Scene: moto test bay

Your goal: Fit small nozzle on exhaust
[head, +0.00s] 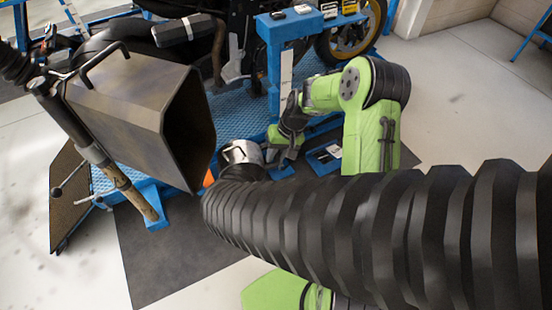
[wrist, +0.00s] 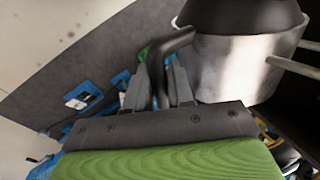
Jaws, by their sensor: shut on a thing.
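The small nozzle (head: 243,152) is a silver metal cylinder on the end of a thick black corrugated hose (head: 340,225). It fills the upper right of the wrist view (wrist: 235,70). A bent black handle (wrist: 165,50) stands out from its side. My gripper (head: 284,146) is shut on this handle; in the wrist view its two grey fingers (wrist: 160,85) sit on either side of it. The nozzle is held above the floor, in front of the blue lift. Part of a motorcycle (head: 240,30) shows at the top. I cannot make out its exhaust outlet.
A large dark box-shaped nozzle (head: 130,95) with a black handle stands close left of the small nozzle. The blue lift (head: 232,112) lies behind. The hose crosses the front right. Blue tool stand (head: 290,28) holds small items. Open floor (head: 480,80) lies right.

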